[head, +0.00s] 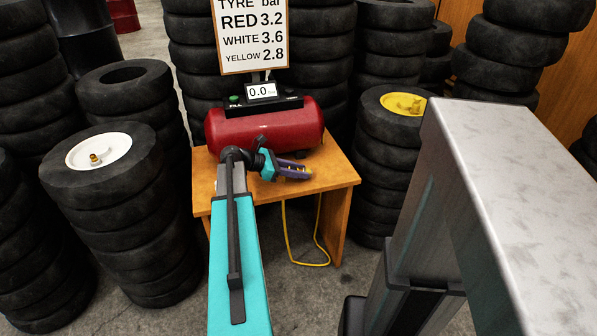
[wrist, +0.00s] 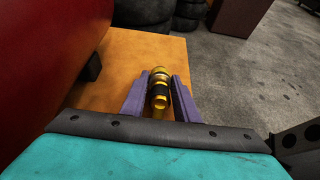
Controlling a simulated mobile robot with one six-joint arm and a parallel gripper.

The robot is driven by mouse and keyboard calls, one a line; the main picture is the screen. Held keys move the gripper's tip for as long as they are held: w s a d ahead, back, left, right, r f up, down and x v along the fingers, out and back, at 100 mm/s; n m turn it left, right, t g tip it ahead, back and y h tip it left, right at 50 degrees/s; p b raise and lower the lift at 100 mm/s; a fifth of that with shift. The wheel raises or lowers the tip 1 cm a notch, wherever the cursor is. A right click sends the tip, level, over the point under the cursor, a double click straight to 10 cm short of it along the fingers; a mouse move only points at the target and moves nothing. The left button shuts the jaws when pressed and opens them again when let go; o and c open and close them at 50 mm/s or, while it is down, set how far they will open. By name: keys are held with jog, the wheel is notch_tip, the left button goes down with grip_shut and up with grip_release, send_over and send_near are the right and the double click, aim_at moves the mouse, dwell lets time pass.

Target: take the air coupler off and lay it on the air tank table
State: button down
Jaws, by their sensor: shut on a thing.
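The air coupler (wrist: 158,91) is a small brass piece with a dark band. It sits between the purple fingers of my gripper (wrist: 159,98) in the wrist view, and the fingers are shut on it. In the head view my gripper (head: 296,170) is low over the right part of the wooden air tank table (head: 336,178), just in front of the red air tank (head: 265,128). I cannot tell whether the coupler touches the tabletop. The table also shows beneath the coupler in the wrist view (wrist: 125,52).
A tyre stack with a white hub and brass valve (head: 99,152) stands left. One with a yellow hub (head: 403,104) stands right. A gauge box (head: 262,91) reads 0.0 below a pressure sign (head: 253,35). A yellow hose (head: 288,236) hangs under the table.

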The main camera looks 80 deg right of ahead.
jog(key=c, duration=1.3)
grip_release()
jog(key=p+v, duration=0.1)
jog(key=v, duration=1.2)
jog(key=shift+w+a+p, duration=0.2)
jog(key=shift+w+p, duration=0.1)
jog(key=shift+p, duration=0.1)
jog(key=shift+r, duration=0.15)
